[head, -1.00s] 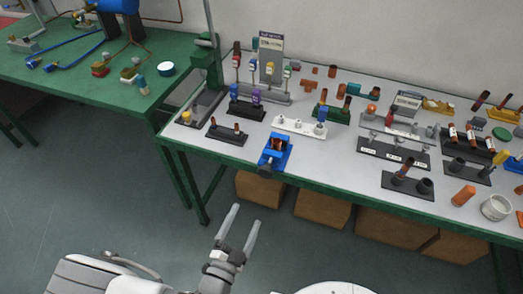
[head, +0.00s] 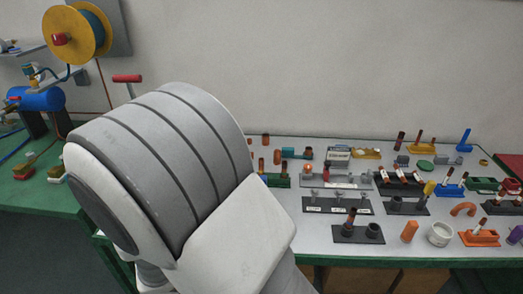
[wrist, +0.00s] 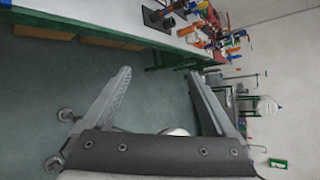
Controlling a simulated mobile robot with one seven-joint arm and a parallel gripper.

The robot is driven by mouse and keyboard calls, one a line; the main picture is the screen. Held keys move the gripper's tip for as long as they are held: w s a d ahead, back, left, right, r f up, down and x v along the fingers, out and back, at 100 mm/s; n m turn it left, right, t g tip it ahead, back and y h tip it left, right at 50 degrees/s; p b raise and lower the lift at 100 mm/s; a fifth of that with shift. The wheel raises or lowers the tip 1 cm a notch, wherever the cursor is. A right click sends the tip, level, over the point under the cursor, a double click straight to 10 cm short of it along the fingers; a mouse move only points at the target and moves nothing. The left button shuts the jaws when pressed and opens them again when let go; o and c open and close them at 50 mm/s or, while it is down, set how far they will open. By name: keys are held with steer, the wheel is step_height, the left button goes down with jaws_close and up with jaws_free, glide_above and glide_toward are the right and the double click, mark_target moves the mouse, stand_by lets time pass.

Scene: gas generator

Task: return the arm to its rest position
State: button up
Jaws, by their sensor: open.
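My gripper (wrist: 160,95) shows in the wrist view with its two grey fingers spread wide apart. Nothing is between the fingers but a view of the floor and the bench legs beyond. In the head view my own arm link fills the left middle and covers part of the bench. My gripper itself does not show in the head view now.
A white-topped workbench (head: 345,247) with several small fixtures and parts spans the right. A green table (head: 35,195) with a blue cylinder (head: 38,100) and a yellow reel (head: 77,35) stands at left. In the wrist view, grey floor (wrist: 60,80) is open.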

steer(key=s+d+r+m+y, duration=0.2)
steer(key=r+m, duration=0.4)
steer(key=m, duration=0.5)
steer(key=s+d+r+m+y, duration=0.2)
steer(key=d+r+m+y, duration=0.3)
steer(key=m, duration=0.7)
steer(key=s+d+r+m+y, duration=0.3)
steer(key=d+r+m, duration=0.3)
steer(key=m, duration=0.6)
steer(key=shift+d+r+y, duration=0.3)
steer(key=shift+r+y, duration=0.1)
steer(key=shift+r, duration=1)
